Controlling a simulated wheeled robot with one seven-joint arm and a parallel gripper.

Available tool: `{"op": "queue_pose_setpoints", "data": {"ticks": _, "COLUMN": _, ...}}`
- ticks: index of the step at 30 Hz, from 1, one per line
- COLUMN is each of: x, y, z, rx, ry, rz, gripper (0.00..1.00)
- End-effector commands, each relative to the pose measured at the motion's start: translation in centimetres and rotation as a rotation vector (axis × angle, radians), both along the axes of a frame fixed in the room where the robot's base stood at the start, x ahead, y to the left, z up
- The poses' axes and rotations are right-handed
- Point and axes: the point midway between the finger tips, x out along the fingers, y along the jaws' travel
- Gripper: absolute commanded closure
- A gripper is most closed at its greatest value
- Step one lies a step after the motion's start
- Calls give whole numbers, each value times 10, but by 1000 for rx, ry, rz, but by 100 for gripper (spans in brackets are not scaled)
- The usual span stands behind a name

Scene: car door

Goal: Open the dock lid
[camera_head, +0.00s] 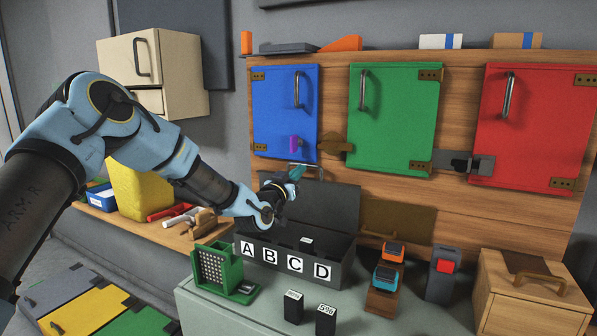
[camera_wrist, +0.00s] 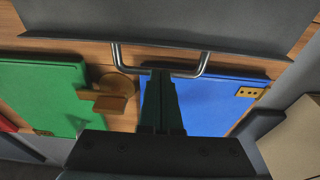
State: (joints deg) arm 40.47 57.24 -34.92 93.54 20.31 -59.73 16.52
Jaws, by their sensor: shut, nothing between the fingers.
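The dock is a dark grey box (camera_head: 335,252) with white A, B, C and D labels on its front. Its grey lid (camera_head: 335,204) stands raised at the back, so the inside shows. A metal bar handle (camera_head: 318,166) is on the lid's upper edge; the handle (camera_wrist: 203,64) and lid (camera_wrist: 190,20) also show in the wrist view. My gripper (camera_head: 296,173) is at the lid's top edge beside the handle. In the wrist view, my gripper's fingers (camera_wrist: 160,75) are together and empty, with their tips at the handle bar; whether they touch is unclear.
Blue (camera_head: 285,110), green (camera_head: 395,118) and red (camera_head: 533,125) doors hang on the wooden panel behind. A green holder (camera_head: 223,270), dark blocks (camera_head: 293,306), an orange-and-blue stand (camera_head: 385,280) and a wooden box (camera_head: 530,295) surround the dock. Tools lie on the left shelf.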

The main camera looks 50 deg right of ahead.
Motion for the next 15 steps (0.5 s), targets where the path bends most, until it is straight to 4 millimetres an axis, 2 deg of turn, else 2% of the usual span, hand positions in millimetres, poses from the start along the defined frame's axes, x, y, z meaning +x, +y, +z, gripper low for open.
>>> {"op": "queue_pose_setpoints", "data": {"ticks": 5, "x": 1, "y": -3, "z": -1, "rx": -1, "ry": -1, "rz": 0, "gripper": 100}}
{"op": "queue_pose_setpoints", "data": {"ticks": 10, "x": 3, "y": -13, "z": -2, "rx": -1, "ry": -1, "rz": -1, "gripper": 100}}
{"op": "queue_pose_setpoints", "data": {"ticks": 15, "x": 5, "y": -19, "z": 4, "rx": -2, "ry": -1, "rz": 0, "gripper": 100}}
